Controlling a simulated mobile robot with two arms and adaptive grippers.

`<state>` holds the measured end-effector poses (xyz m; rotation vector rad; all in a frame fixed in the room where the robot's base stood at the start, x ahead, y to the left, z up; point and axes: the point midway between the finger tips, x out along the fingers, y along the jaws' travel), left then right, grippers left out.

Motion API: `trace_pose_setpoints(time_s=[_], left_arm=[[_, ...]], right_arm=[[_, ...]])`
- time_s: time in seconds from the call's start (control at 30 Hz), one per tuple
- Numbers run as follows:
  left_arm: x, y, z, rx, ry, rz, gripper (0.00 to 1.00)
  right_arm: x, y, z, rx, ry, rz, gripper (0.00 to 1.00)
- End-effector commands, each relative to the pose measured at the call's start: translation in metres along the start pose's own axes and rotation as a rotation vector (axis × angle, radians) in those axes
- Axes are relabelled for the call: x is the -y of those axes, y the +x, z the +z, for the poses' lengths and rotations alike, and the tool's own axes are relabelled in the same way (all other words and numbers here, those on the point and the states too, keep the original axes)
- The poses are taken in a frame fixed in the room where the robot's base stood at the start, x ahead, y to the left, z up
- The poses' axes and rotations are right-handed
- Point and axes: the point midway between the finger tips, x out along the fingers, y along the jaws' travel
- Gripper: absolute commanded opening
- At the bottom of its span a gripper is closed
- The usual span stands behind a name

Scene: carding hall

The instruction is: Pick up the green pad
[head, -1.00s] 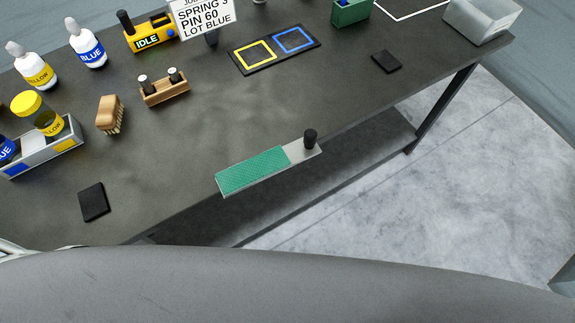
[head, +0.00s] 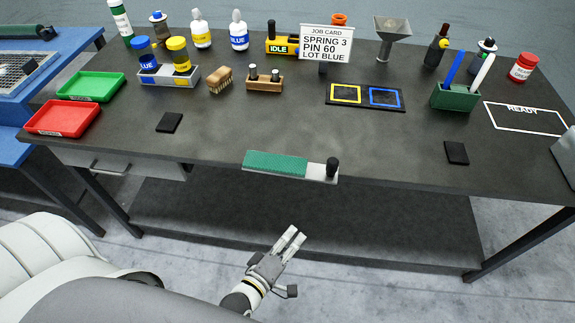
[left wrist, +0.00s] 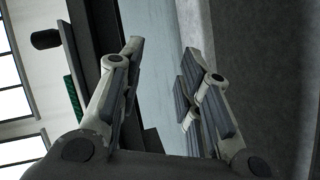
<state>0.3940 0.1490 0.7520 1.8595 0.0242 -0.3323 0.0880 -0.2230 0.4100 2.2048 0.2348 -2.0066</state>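The green pad (head: 276,163) is a flat textured strip on a light grey plate with a black knob (head: 332,167) at its right end. It lies along the front edge of the dark table in the head view. My left gripper (head: 296,234) is in front of the table and below the pad, apart from it. In the left wrist view its fingers (left wrist: 163,52) are spread with nothing between them. A sliver of the green pad (left wrist: 73,97) and the black knob (left wrist: 46,39) show at the left there. My right gripper is not in view.
The table (head: 225,140) is bare around the pad. Two small black pads (head: 169,122) (head: 456,153) lie left and right of it. Trays (head: 62,117) sit at the left.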

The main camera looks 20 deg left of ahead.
Motion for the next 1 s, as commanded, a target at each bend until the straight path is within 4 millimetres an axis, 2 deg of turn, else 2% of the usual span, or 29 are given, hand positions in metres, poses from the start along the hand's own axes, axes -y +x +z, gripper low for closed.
trace_pose_setpoints(time_s=[0.03, 0.1, 0.2, 0.3, 0.53, 0.7, 0.87, 1.0], left_arm=[[-0.027, -0.002, -0.009, -0.028, -0.072, 0.058, 0.32], [-0.057, -0.005, -0.021, -0.059, -0.16, 0.126, 0.32], [-0.085, -0.01, -0.033, -0.084, -0.245, 0.192, 0.32], [-0.099, -0.01, -0.04, -0.095, -0.288, 0.225, 0.32], [-0.111, 0.02, -0.045, -0.098, -0.298, 0.235, 0.32], [-0.114, 0.038, -0.047, -0.097, -0.295, 0.233, 0.32], [-0.117, 0.047, -0.047, -0.097, -0.295, 0.232, 0.32], [-0.125, 0.065, -0.047, -0.097, -0.297, 0.232, 0.32]], right_arm=[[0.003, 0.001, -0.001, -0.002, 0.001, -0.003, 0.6], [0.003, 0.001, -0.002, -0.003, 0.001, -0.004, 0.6], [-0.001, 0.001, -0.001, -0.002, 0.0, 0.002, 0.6], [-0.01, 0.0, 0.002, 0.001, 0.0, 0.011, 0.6], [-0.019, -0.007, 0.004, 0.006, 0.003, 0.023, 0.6], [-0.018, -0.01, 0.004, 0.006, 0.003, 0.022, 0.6], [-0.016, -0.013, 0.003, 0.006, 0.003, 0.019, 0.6], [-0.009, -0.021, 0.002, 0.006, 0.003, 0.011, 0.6]])
